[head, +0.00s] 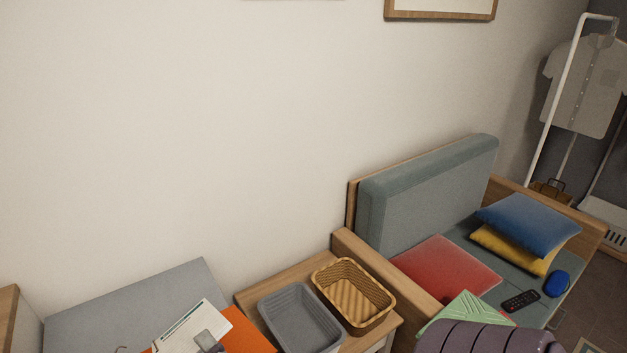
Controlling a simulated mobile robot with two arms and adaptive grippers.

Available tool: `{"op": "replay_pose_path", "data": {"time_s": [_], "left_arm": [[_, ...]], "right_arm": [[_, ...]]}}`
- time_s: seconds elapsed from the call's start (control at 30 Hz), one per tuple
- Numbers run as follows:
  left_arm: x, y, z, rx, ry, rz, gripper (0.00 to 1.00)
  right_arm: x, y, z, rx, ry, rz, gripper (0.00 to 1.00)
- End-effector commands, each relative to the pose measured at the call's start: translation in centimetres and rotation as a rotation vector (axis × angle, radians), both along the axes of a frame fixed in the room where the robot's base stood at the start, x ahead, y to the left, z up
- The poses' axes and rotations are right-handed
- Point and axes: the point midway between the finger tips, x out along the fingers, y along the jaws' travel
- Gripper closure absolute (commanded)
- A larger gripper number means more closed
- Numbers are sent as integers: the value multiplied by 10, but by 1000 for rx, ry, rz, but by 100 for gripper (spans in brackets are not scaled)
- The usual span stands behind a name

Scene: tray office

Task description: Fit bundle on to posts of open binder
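A bundle of white sheets (184,331) lies tilted at the bottom left of the head view, over something orange (247,337) that may be the open binder. Most of the orange thing is covered or cut off by the lower edge. A small grey, rounded piece (207,338) overlaps the bundle's lower part. It may be a fingertip of my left gripper, but I cannot tell if it is shut on the bundle. A small thin hook (121,349) shows at the bottom edge; I cannot tell if it is a binder post. My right gripper is not in view.
A grey bin (300,318) and a wicker basket (354,294) stand on a wooden cabinet right of the orange thing. Further right is a sofa (425,205) with cushions, a remote (520,300) and a green item (462,308). A purple ridged shape (490,339) fills the bottom right.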

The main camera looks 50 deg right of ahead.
Motion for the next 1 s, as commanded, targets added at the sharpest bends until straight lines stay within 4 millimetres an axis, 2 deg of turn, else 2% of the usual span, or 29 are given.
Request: {"op": "replay_pose_path", "data": {"time_s": [0.03, 0.3, 1.0], "left_arm": [[0, 0, 17, 0, 0, 0, 48], [0, 0, 38, 0, 0, 0, 48], [1, 0, 50, 1, -1, 0, 48]], "right_arm": [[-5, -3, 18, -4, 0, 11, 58], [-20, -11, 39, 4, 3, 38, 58], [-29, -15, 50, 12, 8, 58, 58]]}}
